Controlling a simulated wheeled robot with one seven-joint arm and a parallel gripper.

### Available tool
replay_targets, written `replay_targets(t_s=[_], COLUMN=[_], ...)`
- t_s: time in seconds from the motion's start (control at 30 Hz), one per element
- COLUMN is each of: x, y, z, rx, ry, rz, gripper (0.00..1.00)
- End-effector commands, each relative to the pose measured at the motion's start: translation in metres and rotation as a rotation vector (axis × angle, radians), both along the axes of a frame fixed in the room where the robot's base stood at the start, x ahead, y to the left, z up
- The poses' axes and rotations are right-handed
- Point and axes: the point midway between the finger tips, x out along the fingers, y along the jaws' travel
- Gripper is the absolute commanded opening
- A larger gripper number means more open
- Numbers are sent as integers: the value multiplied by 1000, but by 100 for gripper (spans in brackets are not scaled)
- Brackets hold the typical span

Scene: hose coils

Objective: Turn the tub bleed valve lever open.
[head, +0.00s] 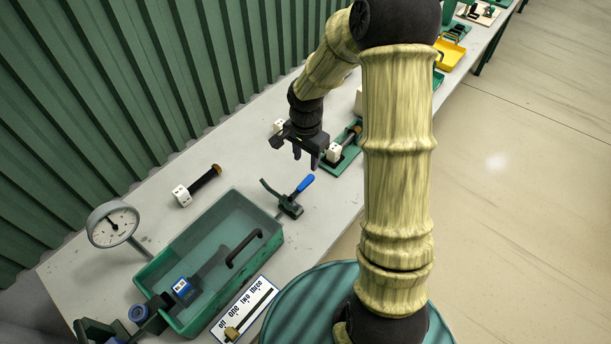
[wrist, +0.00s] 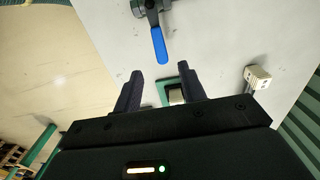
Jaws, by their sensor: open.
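The bleed valve appears to be the dark fitting (head: 289,205) beside the right end of the green tub (head: 172,244). Its blue lever (head: 305,184) slants up and to the right in the head view. In the wrist view the blue lever (wrist: 159,46) points towards my gripper, its tip just ahead of the gap between the fingers. My gripper (head: 306,158) is open and empty, pointing down beyond the lever's blue end. The wrist view also shows the open fingers (wrist: 161,79), apart from the lever. Exact height above the table is hard to tell.
A pressure gauge (head: 112,224) stands left of the tub. A black-handled part with a white block (head: 181,195) lies behind it. A green-based fixture (head: 345,160) sits close to my gripper's right. A labelled plate (head: 246,309) lies in front of the tub.

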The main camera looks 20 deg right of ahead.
Motion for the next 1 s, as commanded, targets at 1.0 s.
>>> replay_targets(t_s=[1.0], x=[0], y=[0], z=[-93], rx=[0], ry=[-1], rz=[0], gripper=[27])
